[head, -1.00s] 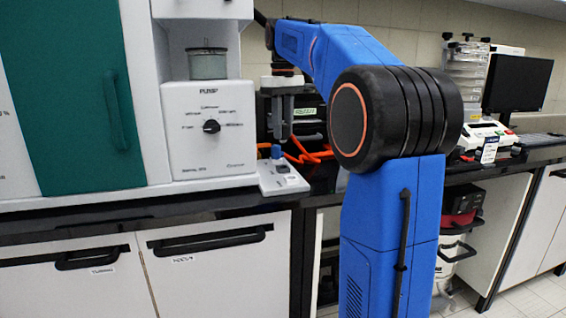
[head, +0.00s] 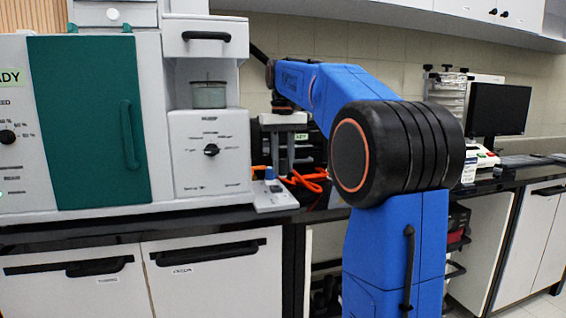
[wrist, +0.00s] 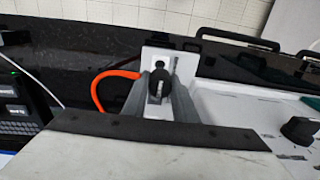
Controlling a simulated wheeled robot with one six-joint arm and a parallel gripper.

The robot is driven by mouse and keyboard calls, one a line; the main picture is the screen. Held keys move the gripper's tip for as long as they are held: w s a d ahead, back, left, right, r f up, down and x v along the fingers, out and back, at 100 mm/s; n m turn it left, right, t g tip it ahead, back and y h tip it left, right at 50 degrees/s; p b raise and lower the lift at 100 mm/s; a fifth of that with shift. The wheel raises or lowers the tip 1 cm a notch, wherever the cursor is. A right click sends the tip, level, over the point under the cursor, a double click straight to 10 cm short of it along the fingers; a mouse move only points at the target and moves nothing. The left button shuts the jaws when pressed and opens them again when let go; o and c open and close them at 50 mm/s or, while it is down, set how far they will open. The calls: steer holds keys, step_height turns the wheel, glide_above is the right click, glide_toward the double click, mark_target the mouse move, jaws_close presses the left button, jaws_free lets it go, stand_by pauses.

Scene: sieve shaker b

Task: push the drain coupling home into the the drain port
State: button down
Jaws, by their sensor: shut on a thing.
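My gripper (head: 283,152) points down at the counter, its grey fingers just above a small white plate (head: 272,199) with a blue part (head: 269,173) on it. In the wrist view, the two fingers (wrist: 162,92) stand on either side of a dark round piece with a grey middle, which I take for the drain coupling (wrist: 157,80). They are shut on it. The white plate (wrist: 157,56) shows behind it, with dark openings. I cannot make out the drain port or how deep the coupling sits; fingers and coupling hide that spot.
An orange hose (head: 304,180) curls on the dark counter beside the plate and shows in the wrist view (wrist: 99,88). The white machine with a dial (head: 211,150) stands close on the left. A monitor (head: 499,109) is far right.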

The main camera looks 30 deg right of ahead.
mark_target(283, 160)
steer(key=shift+f, duration=0.1)
steer(key=shift+f, duration=2.8)
steer(key=shift+f, duration=0.45)
stand_by(0.3)
steer(key=c, duration=1.4)
jaws_free()
steer(key=shift+o, duration=0.2)
step_height(283, 160, up, 17)
steer(key=shift+r, duration=0.2)
